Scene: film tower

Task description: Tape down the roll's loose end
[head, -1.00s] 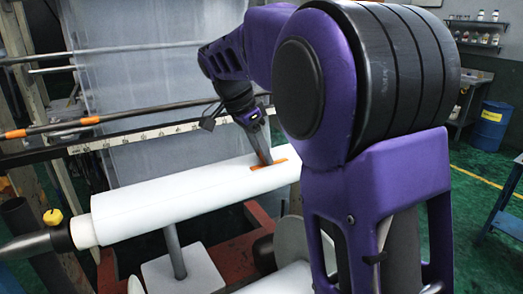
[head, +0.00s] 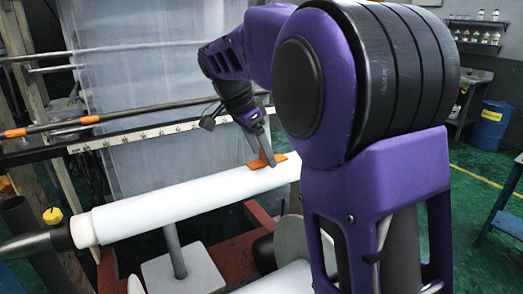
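The white film roll (head: 190,200) lies roughly level on its shaft, slanting from lower left up to the right. Its right end is hidden behind my arm. A short orange strip of tape (head: 256,166) is at the roll's upper far edge, towards the right. My gripper (head: 269,162) points down at this strip, and its fingertips overlap it in the picture. The fingers are small here, and I cannot tell whether they grip the strip or only press on it. I cannot make out the film's loose end as a separate edge.
A bar with orange bands (head: 80,122) and a pale ruled rail (head: 130,137) cross behind the roll. A clear film sheet (head: 150,95) hangs behind. A yellow knob (head: 53,216) sits by the roll's left end. A blue drum (head: 491,125) stands far right.

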